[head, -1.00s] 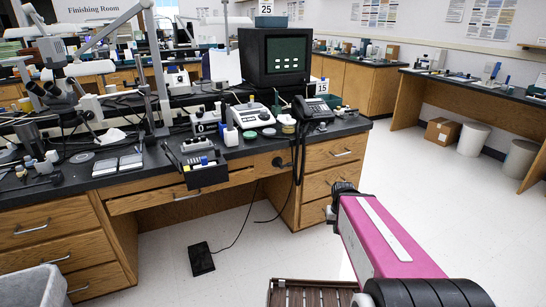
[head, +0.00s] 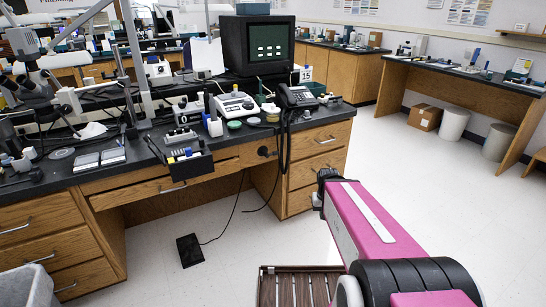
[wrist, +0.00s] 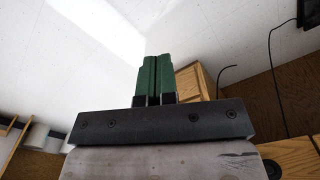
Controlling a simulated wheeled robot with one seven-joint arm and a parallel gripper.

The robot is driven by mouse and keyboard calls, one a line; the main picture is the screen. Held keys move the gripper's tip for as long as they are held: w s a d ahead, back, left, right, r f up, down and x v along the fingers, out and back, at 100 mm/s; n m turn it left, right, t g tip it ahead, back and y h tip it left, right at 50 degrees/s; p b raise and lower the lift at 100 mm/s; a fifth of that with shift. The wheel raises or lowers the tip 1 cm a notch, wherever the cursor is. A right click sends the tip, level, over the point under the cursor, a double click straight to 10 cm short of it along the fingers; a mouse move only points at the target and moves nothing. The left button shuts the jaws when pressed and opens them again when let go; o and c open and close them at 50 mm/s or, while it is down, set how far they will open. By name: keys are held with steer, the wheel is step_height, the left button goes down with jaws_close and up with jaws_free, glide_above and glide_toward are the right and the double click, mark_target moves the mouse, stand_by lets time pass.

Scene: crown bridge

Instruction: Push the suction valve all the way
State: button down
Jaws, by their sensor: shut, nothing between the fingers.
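A round black fitting (head: 264,151) sits on the wooden front of the bench, just left of the hanging phone cord; it may be the suction valve, but it is too small to tell surely. My gripper shows in the wrist view (wrist: 157,77) with its green fingers side by side, shut and empty. In the head view my magenta arm reaches toward the bench from the lower right, and its fingers are hidden. The arm's far end appears to the right of and lower than the black fitting, apart from it.
The black bench top (head: 130,180) is crowded with instruments, a phone (head: 297,97) and a monitor (head: 265,47). A black tray (head: 181,158) juts from its front edge. A pedal (head: 190,250) with a cord lies on the floor. Open floor (head: 410,200) lies to the right.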

mark_target(273, 155)
steer(key=c, duration=1)
jaws_free()
steer(key=shift+w, duration=0.3)
steer(key=o, duration=1)
steer(key=w, duration=0.1)
steer(key=w+t, duration=0.1)
steer(key=w, duration=0.1)
steer(key=shift+w+d+f+t+h, duration=0.2)
steer(key=shift+w+f+t+h, duration=0.15)
steer(key=shift+f+t+h, duration=0.05)
steer(key=w+a+r+t, duration=0.2)
steer(key=w+t, duration=0.6)
steer(key=w, duration=0.7)
steer(key=w+a+r+n+t+y, duration=0.3)
steer(key=w+a+y, duration=0.15)
steer(key=a, duration=0.25)
steer(key=w+a+r+n+t+y, duration=0.25)
steer(key=w+a+y, duration=0.2)
steer(key=a, duration=0.35)
steer(key=shift+t+y, duration=0.25)
steer(key=shift+y, duration=0.05)
steer(key=x, duration=0.9)
steer(key=shift+w+a+f, duration=0.2)
steer(key=shift+w+a, duration=0.05)
